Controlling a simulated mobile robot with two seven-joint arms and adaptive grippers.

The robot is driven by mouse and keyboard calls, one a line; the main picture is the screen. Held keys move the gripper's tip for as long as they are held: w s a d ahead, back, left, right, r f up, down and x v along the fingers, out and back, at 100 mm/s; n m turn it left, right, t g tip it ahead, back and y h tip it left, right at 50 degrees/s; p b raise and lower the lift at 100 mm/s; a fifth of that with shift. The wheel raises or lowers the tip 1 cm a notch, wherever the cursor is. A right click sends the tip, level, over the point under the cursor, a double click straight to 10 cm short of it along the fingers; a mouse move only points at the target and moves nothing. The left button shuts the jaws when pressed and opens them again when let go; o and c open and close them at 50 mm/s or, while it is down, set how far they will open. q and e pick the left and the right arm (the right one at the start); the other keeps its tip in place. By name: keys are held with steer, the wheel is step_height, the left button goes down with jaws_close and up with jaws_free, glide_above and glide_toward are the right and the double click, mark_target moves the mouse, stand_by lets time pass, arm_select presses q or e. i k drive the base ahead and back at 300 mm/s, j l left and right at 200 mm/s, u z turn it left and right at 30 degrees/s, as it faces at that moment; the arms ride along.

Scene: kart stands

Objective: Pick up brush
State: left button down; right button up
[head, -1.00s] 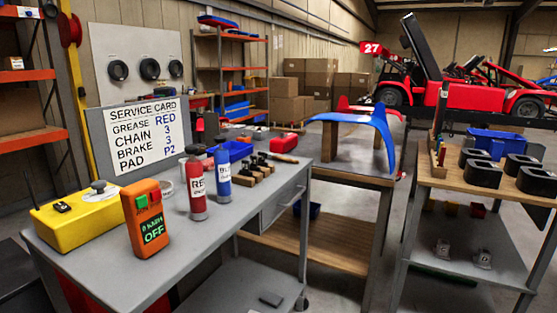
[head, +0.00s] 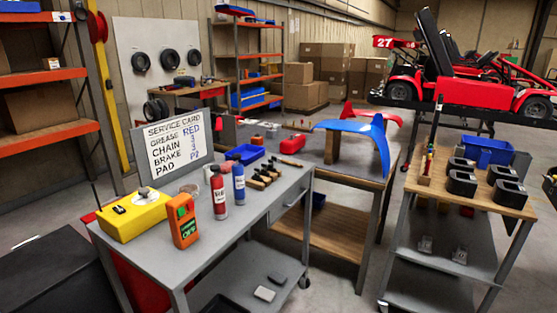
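What looks like the brush (head: 286,168), a small item with a light wooden handle, lies near the back right of the grey workbench (head: 245,221). It is small here, and its bristles are hard to make out. Several brown pieces with dark tops (head: 264,178) stand in a row just in front of it. Neither of my grippers is in view.
On the bench are a red bottle (head: 219,197), a blue bottle (head: 239,184), an orange device (head: 183,221), a yellow box (head: 133,216) and a service card (head: 176,147). A wood-topped cart (head: 478,200) stands right.

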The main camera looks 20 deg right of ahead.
mark_target(280, 159)
steer(key=i+l+u, duration=0.15)
steer(key=u, duration=0.25)
steer(key=l+u, duration=0.45)
steer(key=i+l+u, duration=0.15)
steer(key=l, duration=0.3)
steer(key=l+u, duration=0.15)
steer(key=l, duration=0.35)
steer(key=i+l+u, duration=0.1)
steer(key=l, duration=0.9)
